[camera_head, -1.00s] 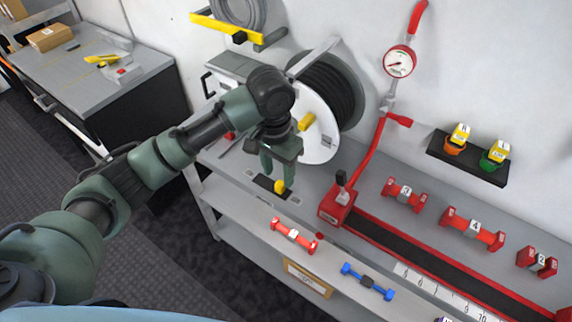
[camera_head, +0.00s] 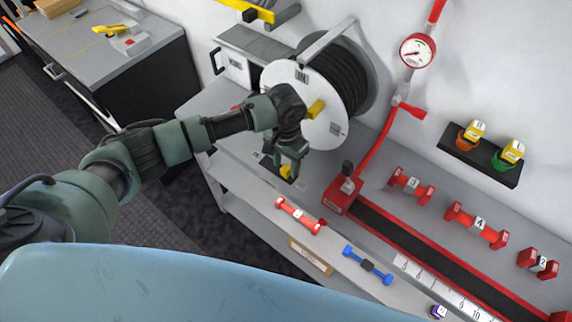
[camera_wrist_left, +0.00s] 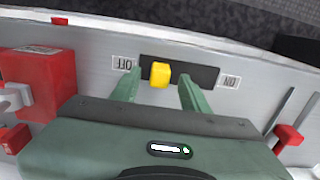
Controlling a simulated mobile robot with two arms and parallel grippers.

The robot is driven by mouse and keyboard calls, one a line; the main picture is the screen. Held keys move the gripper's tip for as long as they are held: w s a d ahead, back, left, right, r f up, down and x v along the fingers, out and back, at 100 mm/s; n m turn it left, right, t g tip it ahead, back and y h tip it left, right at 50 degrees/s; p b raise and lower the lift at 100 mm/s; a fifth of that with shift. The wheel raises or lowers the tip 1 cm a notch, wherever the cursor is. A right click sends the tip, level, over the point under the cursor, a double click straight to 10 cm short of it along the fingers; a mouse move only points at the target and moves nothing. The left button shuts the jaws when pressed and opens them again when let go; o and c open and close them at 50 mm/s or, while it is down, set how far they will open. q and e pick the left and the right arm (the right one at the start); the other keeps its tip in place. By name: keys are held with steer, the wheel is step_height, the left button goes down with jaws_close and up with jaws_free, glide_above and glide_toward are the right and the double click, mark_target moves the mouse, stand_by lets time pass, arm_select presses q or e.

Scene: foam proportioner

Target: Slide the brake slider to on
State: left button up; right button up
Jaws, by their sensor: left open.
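The brake slider's yellow knob (camera_wrist_left: 160,75) stands in a black slot (camera_wrist_left: 203,75) in the left wrist view. The OFF label (camera_wrist_left: 125,62) is at the slot's left end and the ON label (camera_wrist_left: 230,81) at its right end, both upside down. The knob is nearer the OFF end. My left gripper (camera_wrist_left: 158,80) is open, with one finger on each side of the knob. The knob is closer to the left finger; I cannot tell whether they touch. In the head view my left gripper (camera_head: 288,168) is down at the yellow knob (camera_head: 286,172).
A hose reel (camera_head: 272,88) stands right behind my left gripper. A red base with a black lever (camera_head: 345,187) is to its right. Red dumbbell-shaped parts (camera_head: 411,184) and a blue one (camera_head: 367,265) lie further right. A gauge (camera_head: 418,50) is on the wall.

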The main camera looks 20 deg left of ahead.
arm_select(q)
steer(key=shift+s+f, duration=0.15)
steer(key=shift+f, duration=0.75)
steer(key=shift+w+f, duration=0.2)
steer(key=shift+f, duration=0.15)
steer(key=shift+s, duration=0.1)
jaws_close()
steer(key=shift+r, duration=0.1)
stand_by(0.3)
